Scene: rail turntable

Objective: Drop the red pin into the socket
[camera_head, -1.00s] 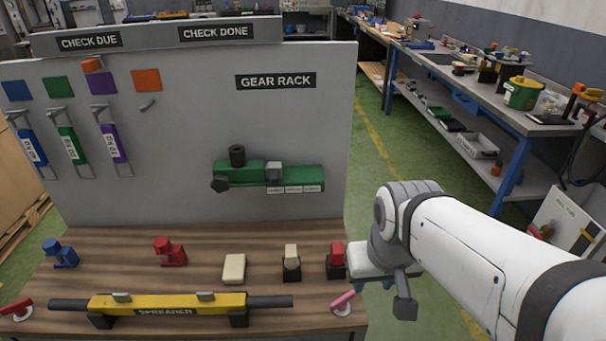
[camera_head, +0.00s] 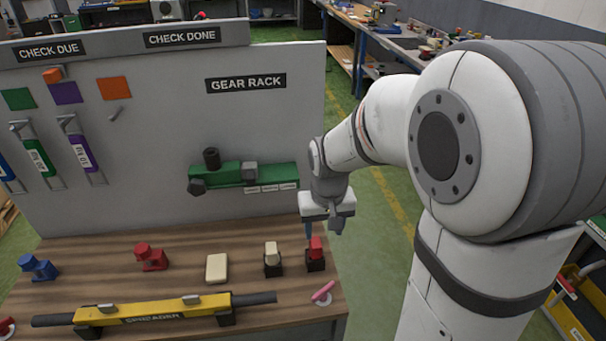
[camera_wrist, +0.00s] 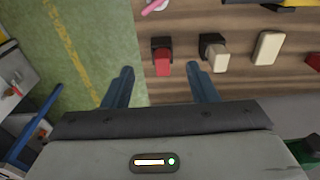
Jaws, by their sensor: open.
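A red block-like piece (camera_head: 316,246), which looks like the red pin, stands in a black holder (camera_head: 315,264) at the right end of the wooden bench. It also shows in the wrist view (camera_wrist: 163,62). My gripper (camera_head: 322,230) is above and close to it, pointing down. In the wrist view my gripper's blue fingers (camera_wrist: 160,70) are spread, with the red piece between and just beyond them, nothing held. A green fixture (camera_head: 225,174) with an upright black cylinder (camera_head: 211,158) is on the grey board. I cannot tell which part is the socket.
A cream piece in a black holder (camera_head: 272,252) stands just left of the red one. Also on the bench are a cream block (camera_head: 217,268), a red fitting (camera_head: 151,257), a blue fitting (camera_head: 38,267), a yellow spreader bar (camera_head: 150,313) and a pink rod (camera_head: 322,291).

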